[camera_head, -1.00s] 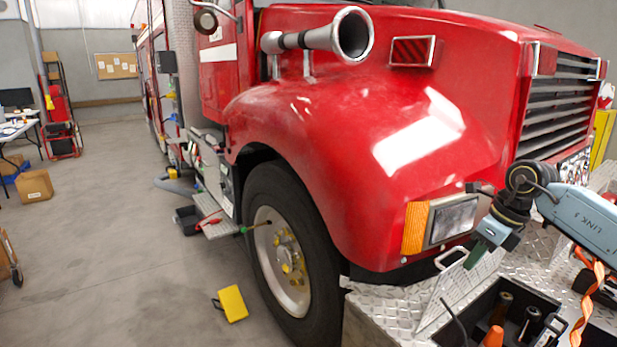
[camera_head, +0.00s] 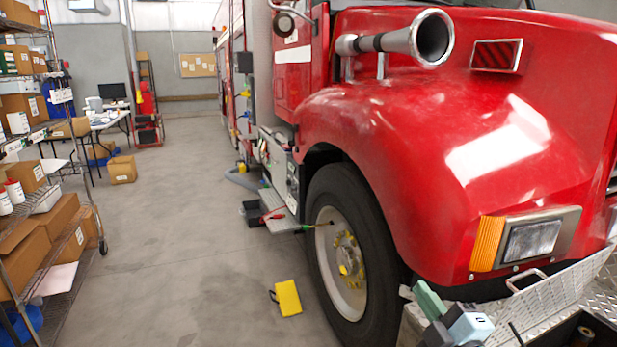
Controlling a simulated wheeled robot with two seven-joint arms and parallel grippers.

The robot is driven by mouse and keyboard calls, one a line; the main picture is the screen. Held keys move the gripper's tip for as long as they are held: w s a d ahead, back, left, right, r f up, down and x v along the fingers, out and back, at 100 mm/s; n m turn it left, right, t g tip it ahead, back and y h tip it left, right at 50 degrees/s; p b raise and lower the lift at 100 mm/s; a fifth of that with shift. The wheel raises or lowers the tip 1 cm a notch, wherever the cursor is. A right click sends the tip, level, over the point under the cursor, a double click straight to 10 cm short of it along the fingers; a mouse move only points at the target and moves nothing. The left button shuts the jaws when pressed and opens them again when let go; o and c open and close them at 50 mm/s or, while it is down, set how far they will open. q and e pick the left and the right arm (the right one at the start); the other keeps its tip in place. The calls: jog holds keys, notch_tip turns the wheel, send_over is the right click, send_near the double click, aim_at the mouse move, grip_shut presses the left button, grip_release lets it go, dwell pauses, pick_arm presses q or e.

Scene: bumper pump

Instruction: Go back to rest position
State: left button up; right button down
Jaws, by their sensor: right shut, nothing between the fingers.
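My right gripper (camera_head: 430,300) shows at the bottom right of the head view, in front of the truck's bumper. Its green fingers are shut with nothing between them and point up and to the left. Part of its blue and dark body shows below them; the rest of the arm is out of view. The red fire truck (camera_head: 400,130) fills the right side. Its silver bumper (camera_head: 560,300) has a raised tread-plate lid and a dark open compartment (camera_head: 565,335), cut off by the frame edge. My left gripper is not in view.
A yellow wheel chock (camera_head: 288,298) lies on the floor beside the front wheel (camera_head: 345,240). Metal shelving with boxes (camera_head: 60,225) stands at the left. A cardboard box (camera_head: 122,170) sits farther back.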

jog(key=s+d+f+m+g+h, duration=0.4)
jog(key=s+f+m+g+h, duration=0.3)
jog(key=s+f+m, duration=0.55)
jog(key=s+a+f+m+g+y, duration=0.1)
jog(key=s+f+g, duration=0.3)
jog(key=s, duration=0.4)
jog(key=s+a+f+m+g+y, duration=0.1)
jog(key=s+f+g+y, duration=0.1)
jog(key=s+f+g, duration=0.35)
jog(key=s+f, duration=0.2)
jog(key=f, duration=1)
jog(key=s+f, duration=0.2)
jog(key=f, duration=0.9)
jog(key=s+d+f+g, duration=0.1)
jog(key=s+d+f, duration=0.1)
jog(key=s+f, duration=1.4)
jog(key=shift+s+d+f+g+b, duration=0.2)
jog(key=shift+d+g+b, duration=0.1)
jog(key=shift+g+b, duration=0.1)
jog(key=shift+n, duration=0.25)
